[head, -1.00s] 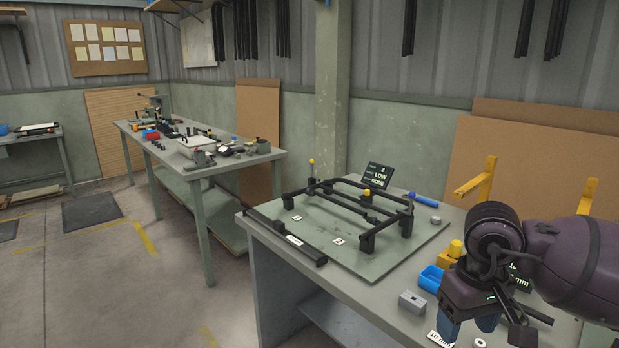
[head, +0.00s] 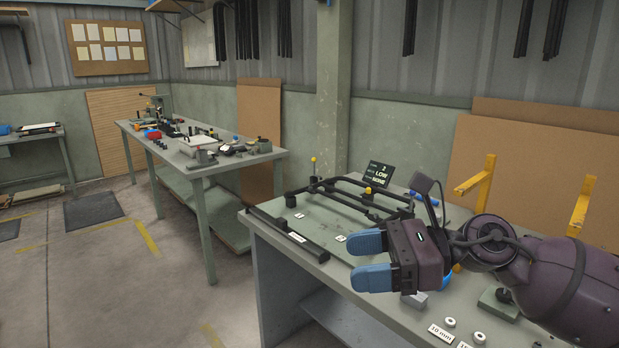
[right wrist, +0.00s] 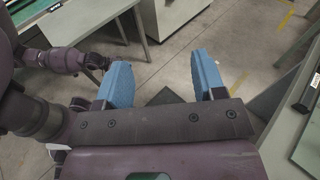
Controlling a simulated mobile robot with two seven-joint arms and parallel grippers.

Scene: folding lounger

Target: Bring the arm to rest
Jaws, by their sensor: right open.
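My right gripper (head: 372,261) is open and empty, with two blue fingers pointing left, above the front edge of the near bench in the head view. In the right wrist view its blue fingers (right wrist: 165,82) stand apart with only floor between them. Behind it in the head view, the black folding lounger frame (head: 345,200) lies on a green-grey board (head: 308,228), partly hidden by the gripper. My left gripper is not in the head view; another of my arm links shows at the left of the right wrist view, where its gripper cannot be made out.
The near bench (head: 268,240) holds a small display (head: 379,174), yellow brackets (head: 476,175), white rings (head: 479,338) and a "10 mm" label (head: 441,333). A second bench (head: 240,160) with tools stands further back.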

